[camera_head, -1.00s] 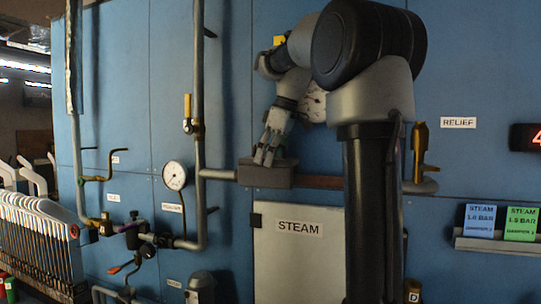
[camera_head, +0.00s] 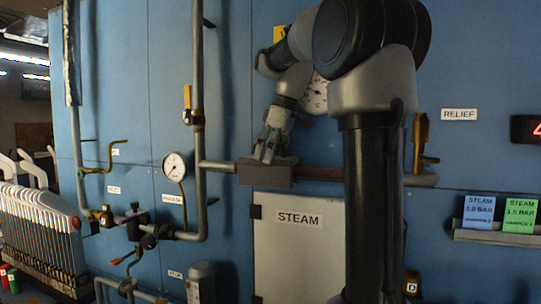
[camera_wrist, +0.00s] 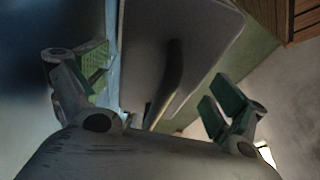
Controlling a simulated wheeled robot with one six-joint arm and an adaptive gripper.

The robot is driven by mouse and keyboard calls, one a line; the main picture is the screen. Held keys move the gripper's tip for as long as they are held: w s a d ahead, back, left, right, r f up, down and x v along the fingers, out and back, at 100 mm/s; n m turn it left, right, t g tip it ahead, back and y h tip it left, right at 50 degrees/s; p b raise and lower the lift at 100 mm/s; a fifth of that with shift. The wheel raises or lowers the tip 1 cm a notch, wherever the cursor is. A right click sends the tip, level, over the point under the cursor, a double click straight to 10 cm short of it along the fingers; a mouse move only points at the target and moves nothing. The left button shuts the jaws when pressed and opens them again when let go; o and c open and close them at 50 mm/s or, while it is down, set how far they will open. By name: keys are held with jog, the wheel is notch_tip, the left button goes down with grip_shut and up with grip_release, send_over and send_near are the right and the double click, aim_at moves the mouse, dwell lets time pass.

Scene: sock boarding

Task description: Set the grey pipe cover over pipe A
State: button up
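The grey pipe cover (camera_head: 265,173) is a box-like block in the head view. It overlaps the line of a wall pipe, with pale pipe (camera_head: 217,165) showing to its left and brown pipe (camera_head: 320,174) to its right. Whether it sits around the pipe or in front of it, I cannot tell. My gripper (camera_head: 268,153) points down from above, with its fingers at the cover's top, and appears shut on it. In the wrist view, my gripper's green-padded fingers (camera_wrist: 158,88) stand apart on either side of a grey surface. No label for pipe A is readable.
Below is a pale STEAM panel (camera_head: 299,260). A pressure gauge (camera_head: 175,166) and valves (camera_head: 135,222) are at left. A brass relief valve (camera_head: 420,148) is at right, above a card shelf (camera_head: 490,234). A rack of sock boards (camera_head: 40,225) stands far left.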

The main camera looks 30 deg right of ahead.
dwell(0.3)
jog(key=v, duration=0.7)
jog(key=shift+s+r, duration=0.1)
jog(key=shift+r, duration=0.15)
